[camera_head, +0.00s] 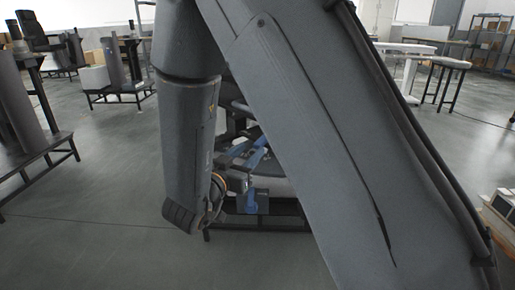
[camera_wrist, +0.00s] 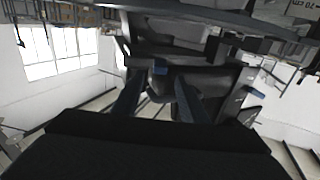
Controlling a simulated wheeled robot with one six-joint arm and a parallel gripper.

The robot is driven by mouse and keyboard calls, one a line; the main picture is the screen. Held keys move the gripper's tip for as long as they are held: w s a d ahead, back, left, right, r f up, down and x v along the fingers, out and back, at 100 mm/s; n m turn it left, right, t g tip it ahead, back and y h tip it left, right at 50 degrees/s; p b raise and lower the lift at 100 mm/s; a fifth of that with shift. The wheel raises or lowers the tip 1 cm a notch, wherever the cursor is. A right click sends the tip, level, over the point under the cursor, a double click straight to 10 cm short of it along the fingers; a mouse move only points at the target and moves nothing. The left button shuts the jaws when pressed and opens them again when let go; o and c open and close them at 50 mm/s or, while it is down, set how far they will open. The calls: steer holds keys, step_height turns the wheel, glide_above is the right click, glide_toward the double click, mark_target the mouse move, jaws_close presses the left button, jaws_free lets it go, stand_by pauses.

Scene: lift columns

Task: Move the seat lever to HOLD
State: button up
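My gripper (camera_wrist: 156,80) reaches up under a dark seat-like assembly (camera_wrist: 185,52) in the wrist view. Its two blue fingers stand apart with a gap between them, and I see nothing clamped there. I cannot pick out the lever or a HOLD mark. In the head view my arm covers most of the assembly; its dark and blue parts (camera_head: 258,198) show in the gap between my arm links.
In the head view, a bench with columns (camera_head: 118,90) stands at the back left and another dark stand (camera_head: 40,155) at the far left. A pale table (camera_head: 430,60) is at the back right. A box of items (camera_head: 500,212) is at the right edge. Open floor lies at left.

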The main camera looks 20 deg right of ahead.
mark_target(256, 145)
steer(key=b+x, duration=0.1)
steer(key=x, duration=0.6)
steer(key=shift+b, duration=0.3)
jaws_close()
